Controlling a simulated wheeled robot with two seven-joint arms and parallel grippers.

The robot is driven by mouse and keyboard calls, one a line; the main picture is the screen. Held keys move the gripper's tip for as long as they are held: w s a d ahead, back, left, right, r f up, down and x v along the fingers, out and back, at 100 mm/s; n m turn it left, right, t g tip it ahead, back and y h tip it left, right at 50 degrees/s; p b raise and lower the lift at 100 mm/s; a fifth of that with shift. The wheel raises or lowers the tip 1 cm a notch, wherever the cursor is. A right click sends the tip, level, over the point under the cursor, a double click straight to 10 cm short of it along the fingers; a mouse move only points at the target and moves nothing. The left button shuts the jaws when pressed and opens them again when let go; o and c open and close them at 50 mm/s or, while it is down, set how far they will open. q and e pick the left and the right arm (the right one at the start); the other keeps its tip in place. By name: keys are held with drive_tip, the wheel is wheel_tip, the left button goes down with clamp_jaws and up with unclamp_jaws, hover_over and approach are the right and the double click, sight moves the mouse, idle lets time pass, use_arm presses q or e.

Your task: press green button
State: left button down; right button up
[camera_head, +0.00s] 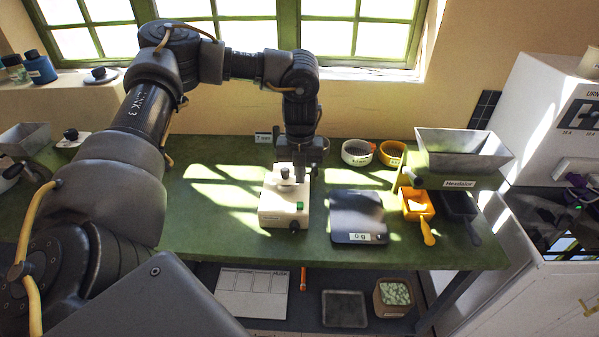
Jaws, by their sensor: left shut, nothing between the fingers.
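The green button (300,206) is a small square on the front right of a cream device (271,219) on the green table. A dark round knob (293,226) is on the device's front, below the button. My left gripper (293,178) is shut and empty, pointing down over the back part of the device, behind the button. I cannot tell whether its tips touch the device. My right gripper is not in view.
A dark scale (358,217) stands right of the device. Two small bowls, one white (357,153) and one yellow (392,153), are behind it. A metal hopper (463,152) and an orange scoop (418,207) are farther right. The table (200,236) is clear left of the device.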

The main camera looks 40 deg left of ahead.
use_arm(q)
drive_tip(key=b, duration=0.6)
hover_over(300, 204)
drive_tip(key=shift+f, duration=4.1)
drive_tip(key=shift+f, duration=0.1)
drive_tip(key=shift+f+b, duration=0.45)
drive_tip(key=shift+f, duration=0.1)
drive_tip(key=shift+r, duration=0.1)
wheel_tip(300, 204, up, 6)
drive_tip(key=p, duration=0.5)
drive_tip(key=shift+f, duration=0.3)
